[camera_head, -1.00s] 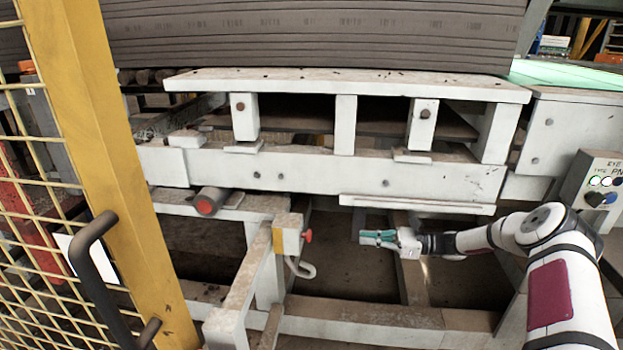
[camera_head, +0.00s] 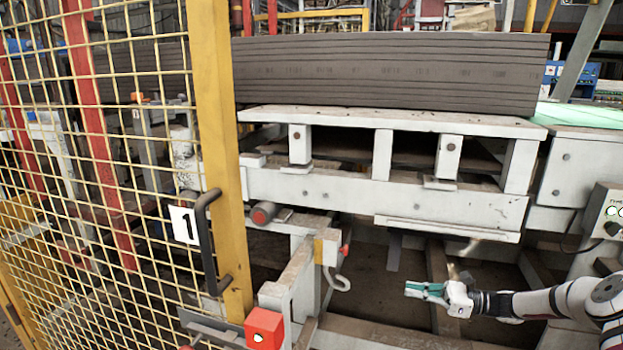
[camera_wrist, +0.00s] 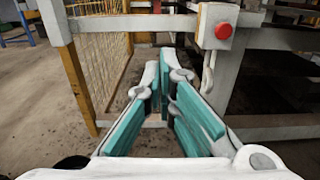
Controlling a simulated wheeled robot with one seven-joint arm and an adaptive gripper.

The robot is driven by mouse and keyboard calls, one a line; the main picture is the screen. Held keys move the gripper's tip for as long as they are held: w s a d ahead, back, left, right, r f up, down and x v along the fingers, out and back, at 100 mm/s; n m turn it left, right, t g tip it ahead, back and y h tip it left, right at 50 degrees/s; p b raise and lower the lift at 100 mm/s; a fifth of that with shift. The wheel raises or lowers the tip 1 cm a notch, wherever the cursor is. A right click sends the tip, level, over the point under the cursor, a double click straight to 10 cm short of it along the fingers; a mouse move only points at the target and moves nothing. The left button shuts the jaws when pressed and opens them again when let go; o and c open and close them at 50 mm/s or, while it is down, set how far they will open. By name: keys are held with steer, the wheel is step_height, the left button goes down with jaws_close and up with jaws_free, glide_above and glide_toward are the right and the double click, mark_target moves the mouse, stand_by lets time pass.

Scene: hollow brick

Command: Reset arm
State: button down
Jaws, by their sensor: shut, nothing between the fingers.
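My gripper (camera_head: 424,290) is at the lower right in the head view, in front of the white machine frame. It is white with teal finger pads, points left and is empty. In the wrist view my gripper (camera_wrist: 164,85) fills the lower middle, with its fingers converging toward their tips. My white arm reaches in from the right edge in the head view.
A white frame (camera_head: 320,190) carries a stack of dark grey boards (camera_head: 390,75). A yellow post (camera_head: 226,150) with a wire mesh fence (camera_head: 120,200) stands left. A red button (camera_wrist: 223,31) on a white post is close ahead in the wrist view. Open floor lies left.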

steer(key=s+a+r+n+g+h, duration=0.4)
steer(key=s+a+r+n+g, duration=0.4)
steer(key=r, duration=0.4)
steer(key=s+a+r+n+h, duration=0.3)
steer(key=s+r, duration=0.2)
steer(key=s, duration=0.1)
steer(key=s+a+r+n+h, duration=0.2)
steer(key=s+r+n+h, duration=0.1)
steer(key=s+r, duration=0.3)
steer(key=s+r+n+h, duration=0.2)
steer(key=s, duration=0.6)
steer(key=s+r+n+h, duration=0.2)
steer(key=s+h, duration=0.1)
steer(key=s, duration=0.6)
steer(key=s+d+f+n+t+h, duration=0.2)
steer(key=s+d+n+t, duration=0.15)
steer(key=s, duration=0.95)
step_height(320, 180, up, 28)
steer(key=d+t+p, duration=0.1)
steer(key=t+p, duration=0.2)
steer(key=p, duration=2.3)
steer(key=shift+f, duration=0.15)
steer(key=shift+d, duration=0.1)
